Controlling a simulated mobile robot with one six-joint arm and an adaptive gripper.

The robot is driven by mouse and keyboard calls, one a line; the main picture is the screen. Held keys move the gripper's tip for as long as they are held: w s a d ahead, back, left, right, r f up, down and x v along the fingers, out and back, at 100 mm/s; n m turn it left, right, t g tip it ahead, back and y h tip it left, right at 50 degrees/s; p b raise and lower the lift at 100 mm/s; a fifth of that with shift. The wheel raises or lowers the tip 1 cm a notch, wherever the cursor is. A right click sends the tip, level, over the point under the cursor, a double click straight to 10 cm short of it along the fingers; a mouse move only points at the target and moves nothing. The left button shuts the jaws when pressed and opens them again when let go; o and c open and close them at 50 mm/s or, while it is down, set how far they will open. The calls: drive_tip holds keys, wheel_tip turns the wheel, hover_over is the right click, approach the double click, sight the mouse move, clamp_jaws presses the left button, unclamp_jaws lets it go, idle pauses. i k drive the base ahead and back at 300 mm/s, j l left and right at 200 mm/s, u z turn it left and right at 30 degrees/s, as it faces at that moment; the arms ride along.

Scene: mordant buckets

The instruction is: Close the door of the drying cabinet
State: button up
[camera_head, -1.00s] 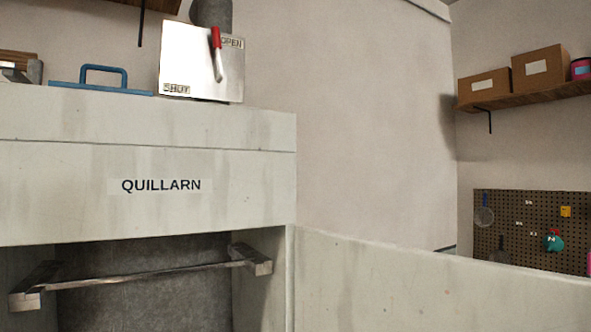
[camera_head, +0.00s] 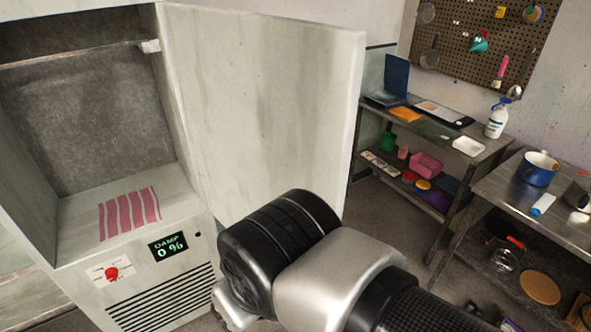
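The drying cabinet (camera_head: 52,255) stands at the left, with its inside in view. Its door (camera_head: 265,90) hangs open on the right side, swung out towards the right. A pink-and-white striped cloth (camera_head: 130,213) lies on the cabinet floor. A bar runs across the top inside. My arm reaches in from the lower right, in front of the door's lower part. The end of my gripper (camera_head: 228,306) shows only partly below the dark wrist joint, near the cabinet's front. Its fingertips cannot be made out, and I see nothing held.
The cabinet front has a red knob (camera_head: 111,273) and a display (camera_head: 168,246) reading "DAMP 0 %". A shelf table (camera_head: 440,150) with a laptop stands behind the door. A metal table (camera_head: 560,215) with a blue pot is at the right. Some floor between is clear.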

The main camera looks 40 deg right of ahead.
sight(271, 102)
drive_tip(key=l+u, duration=0.15)
drive_tip(key=l, duration=0.3)
drive_tip(key=k+l+u, duration=0.1)
drive_tip(key=l, duration=0.35)
drive_tip(key=k+l+u, duration=0.15)
drive_tip(key=l, duration=0.25)
drive_tip(key=k+l+u, duration=0.15)
drive_tip(key=l, duration=0.3)
drive_tip(key=k+l+u, duration=0.1)
drive_tip(key=l, duration=0.3)
drive_tip(key=k+l+z, duration=0.1)
drive_tip(key=k+z, duration=0.2)
drive_tip(key=i, duration=0.05)
